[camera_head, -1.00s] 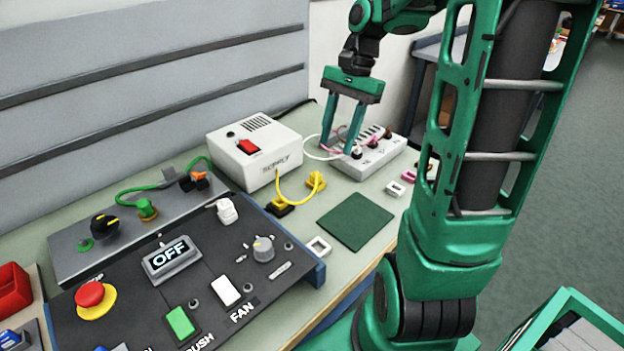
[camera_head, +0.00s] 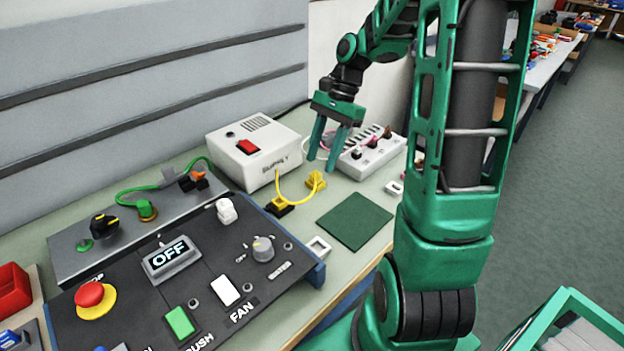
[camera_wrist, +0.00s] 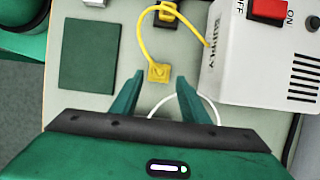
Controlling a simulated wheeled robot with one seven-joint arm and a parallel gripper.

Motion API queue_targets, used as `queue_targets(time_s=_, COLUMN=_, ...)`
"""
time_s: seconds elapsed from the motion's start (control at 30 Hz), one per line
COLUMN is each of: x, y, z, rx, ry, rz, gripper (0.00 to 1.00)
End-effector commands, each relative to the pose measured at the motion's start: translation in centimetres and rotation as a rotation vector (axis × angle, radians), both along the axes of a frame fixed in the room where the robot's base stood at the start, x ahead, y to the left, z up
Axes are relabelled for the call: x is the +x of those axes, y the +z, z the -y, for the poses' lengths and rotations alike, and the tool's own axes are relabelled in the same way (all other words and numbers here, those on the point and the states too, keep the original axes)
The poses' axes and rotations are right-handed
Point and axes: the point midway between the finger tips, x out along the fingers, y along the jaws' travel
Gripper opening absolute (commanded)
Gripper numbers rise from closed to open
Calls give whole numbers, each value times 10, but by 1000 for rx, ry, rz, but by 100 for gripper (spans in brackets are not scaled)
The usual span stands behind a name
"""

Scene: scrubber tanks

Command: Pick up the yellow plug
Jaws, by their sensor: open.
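The yellow plug (camera_head: 316,181) lies on the pale green bench in front of the white supply box (camera_head: 253,150). A yellow cable (camera_head: 292,199) loops from it to the box and to a yellow-topped black socket (camera_head: 280,205). My gripper (camera_head: 321,166) is open and empty, with its fingers pointing down above the bench, just behind and above the plug. In the wrist view the yellow plug (camera_wrist: 158,73) shows just beyond the fingertips, between their lines. The fingers do not touch it there.
A dark green mat (camera_head: 354,221) lies flat in front. A control panel (camera_head: 215,265) with buttons fills the front left. A white cable (camera_wrist: 190,96) passes near the fingers.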

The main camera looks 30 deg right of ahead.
Motion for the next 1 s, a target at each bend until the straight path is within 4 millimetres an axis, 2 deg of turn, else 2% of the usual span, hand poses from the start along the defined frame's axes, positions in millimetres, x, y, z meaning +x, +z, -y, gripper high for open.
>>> queue_targets(time_s=0.23, x=-3, y=-30, z=-15, rx=2, ry=3, rz=-2, gripper=41)
queue_targets(time_s=0.53, x=-3, y=-35, z=-17, rx=0, ry=2, rz=0, gripper=41)
queue_targets(time_s=0.57, x=-3, y=-35, z=-17, rx=0, ry=2, rz=0, gripper=39)
queue_targets(time_s=0.7, x=-3, y=-34, z=-17, rx=0, ry=2, rz=0, gripper=6)
queue_targets(time_s=0.73, x=-3, y=-34, z=-17, rx=0, ry=2, rz=0, gripper=0)
queue_targets(time_s=1.0, x=-2, y=-34, z=-17, rx=0, ry=2, rz=0, gripper=0)
